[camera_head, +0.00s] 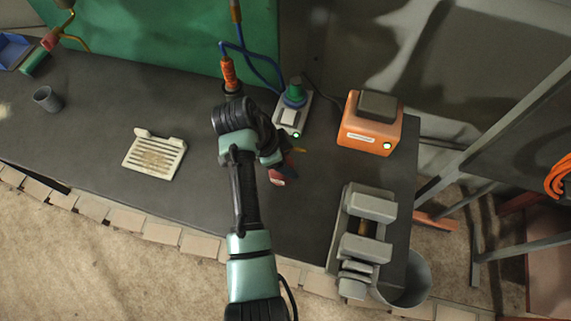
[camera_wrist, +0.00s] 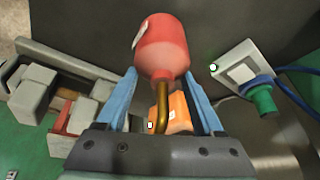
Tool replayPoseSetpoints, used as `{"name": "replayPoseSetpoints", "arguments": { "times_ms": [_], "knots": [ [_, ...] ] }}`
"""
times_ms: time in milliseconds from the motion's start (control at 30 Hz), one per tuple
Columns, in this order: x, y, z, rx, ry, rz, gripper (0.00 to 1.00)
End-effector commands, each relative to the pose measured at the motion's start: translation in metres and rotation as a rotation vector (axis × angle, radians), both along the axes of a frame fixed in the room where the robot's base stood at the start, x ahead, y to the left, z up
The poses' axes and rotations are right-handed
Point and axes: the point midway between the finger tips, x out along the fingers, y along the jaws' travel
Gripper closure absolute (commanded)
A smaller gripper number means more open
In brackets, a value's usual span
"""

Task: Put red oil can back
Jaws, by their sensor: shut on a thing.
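The red oil can (camera_head: 280,179) shows in the head view, mostly hidden behind my wrist, over the dark bench. In the wrist view the oil can (camera_wrist: 162,45) is a rounded red body with a pale label at its left edge and a brass spout pointing back toward my palm. My gripper (camera_wrist: 160,80) has its two blue fingers on either side of the can and is shut on it. In the head view my gripper (camera_head: 281,163) is largely covered by the arm. I cannot tell how high the can is above the bench.
A grey vise (camera_head: 361,232) stands at the bench's front right. An orange box (camera_head: 369,132) is at the back right. A white box with a green knob (camera_head: 294,100) stands close behind my gripper. A slotted cream tray (camera_head: 154,157) lies left, and a grey cup (camera_head: 46,99) far left.

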Motion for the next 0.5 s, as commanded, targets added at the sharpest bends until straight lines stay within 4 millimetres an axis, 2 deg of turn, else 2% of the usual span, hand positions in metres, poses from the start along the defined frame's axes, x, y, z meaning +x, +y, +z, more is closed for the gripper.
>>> {"name": "replayPoseSetpoints", "arguments": {
  "times_ms": [200, 500],
  "knots": [
    [-0.001, 0.000, -0.030, -0.001, 0.002, 0.000, 1.00],
    [0.000, 0.000, -0.036, 0.000, -0.001, 0.000, 1.00]
  ]
}}
